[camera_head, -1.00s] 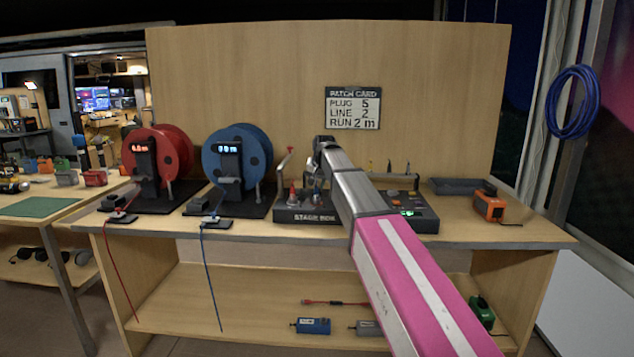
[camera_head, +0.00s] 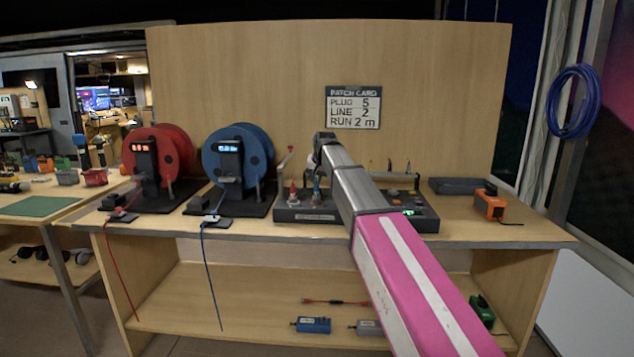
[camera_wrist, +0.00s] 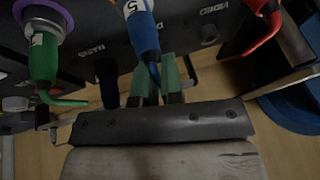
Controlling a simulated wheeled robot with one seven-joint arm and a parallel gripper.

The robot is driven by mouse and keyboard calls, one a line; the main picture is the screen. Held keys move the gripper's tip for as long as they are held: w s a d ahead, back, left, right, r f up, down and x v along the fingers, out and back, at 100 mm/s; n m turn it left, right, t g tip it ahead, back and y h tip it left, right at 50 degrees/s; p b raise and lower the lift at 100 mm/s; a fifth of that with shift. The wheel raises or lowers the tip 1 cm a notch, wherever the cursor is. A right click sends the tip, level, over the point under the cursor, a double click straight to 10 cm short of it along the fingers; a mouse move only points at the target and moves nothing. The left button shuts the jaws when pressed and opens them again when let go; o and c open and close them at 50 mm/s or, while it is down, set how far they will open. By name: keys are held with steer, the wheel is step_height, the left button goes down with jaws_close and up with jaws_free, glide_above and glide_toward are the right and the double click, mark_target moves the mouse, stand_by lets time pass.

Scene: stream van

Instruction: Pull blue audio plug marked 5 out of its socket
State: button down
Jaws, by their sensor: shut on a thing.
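The blue audio plug marked 5 (camera_wrist: 143,32) is in the upper middle of the wrist view, its white band with the 5 near the top edge. Its thin blue tail lies between the green fingertips of my gripper (camera_wrist: 154,84), which is shut on it. In the head view the plug is a small blue shape (camera_head: 317,189) at the stage box (camera_head: 305,217), partly behind my arm. Its socket end is cut off or too small to tell whether it is seated. The patch card (camera_head: 353,108) reads plug 5, line 2, run 2 m.
A green plug (camera_wrist: 43,58) with a purple ring stands left of the blue one, and a red plug (camera_wrist: 268,22) right. In the head view, red (camera_head: 158,160) and blue (camera_head: 238,160) cable reels stand left of the box. An orange device (camera_head: 490,205) sits at right.

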steer(key=shift+r, duration=1.15)
steer(key=shift+r, duration=1.4)
